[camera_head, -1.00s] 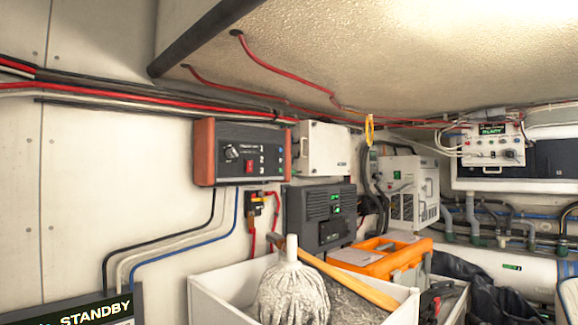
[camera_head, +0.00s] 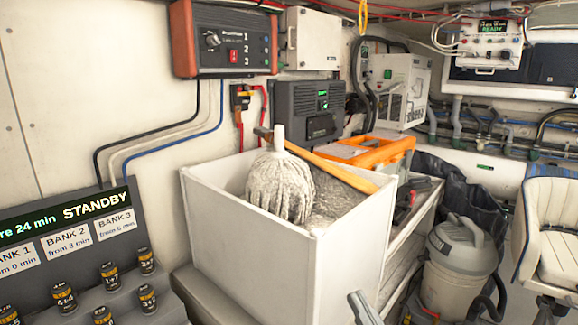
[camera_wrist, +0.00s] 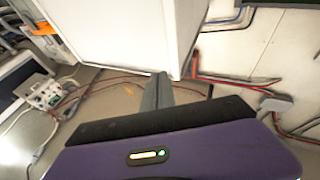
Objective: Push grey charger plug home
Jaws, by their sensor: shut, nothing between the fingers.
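My gripper (camera_wrist: 156,92) shows in the wrist view as grey fingers, shut and empty, beyond the dark and purple wrist housing. A pale floor and the foot of a white wall lie behind it. A grey block (camera_wrist: 276,103) on a red cable lies right of the fingers and apart from them; I cannot tell whether it is the charger plug. In the head view no grey plug can be made out for certain. A dark grey unit (camera_head: 296,97) with a green display hangs on the back wall, and a black and orange fitting (camera_head: 241,97) with red leads is beside it.
A white open bin (camera_head: 262,250) with a mop head (camera_head: 280,185) and an orange-topped case (camera_head: 365,150) fill the middle. A STANDBY panel (camera_head: 50,225) is at left. A vacuum (camera_head: 462,255) and white seat (camera_head: 550,225) stand at right. Cables cross the floor in the wrist view.

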